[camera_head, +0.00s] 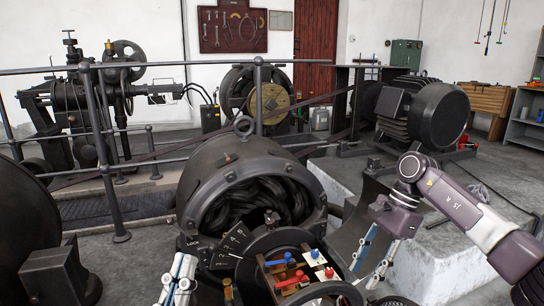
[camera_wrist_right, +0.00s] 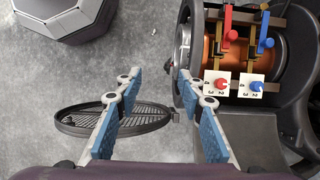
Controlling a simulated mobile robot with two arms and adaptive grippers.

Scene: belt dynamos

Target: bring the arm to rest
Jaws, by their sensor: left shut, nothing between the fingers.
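My right arm reaches in from the right in the head view. Its gripper (camera_head: 368,270) is open and empty, with blue-padded fingers pointing down beside the dynamo's switch box. In the right wrist view the fingers (camera_wrist_right: 157,78) stand well apart over the grey floor, with nothing between them. My left gripper (camera_head: 179,268) is shut and empty at the bottom of the head view, just left of the dynamo's front dial. Most of the left arm is out of view.
The dark dynamo (camera_head: 245,180) stands close in front. Its switch box has a blue lever (camera_head: 280,259), a red lever (camera_head: 292,279) and small knobs. A round black grille (camera_wrist_right: 75,120) lies below in the wrist view. A railing (camera_head: 110,160) crosses behind.

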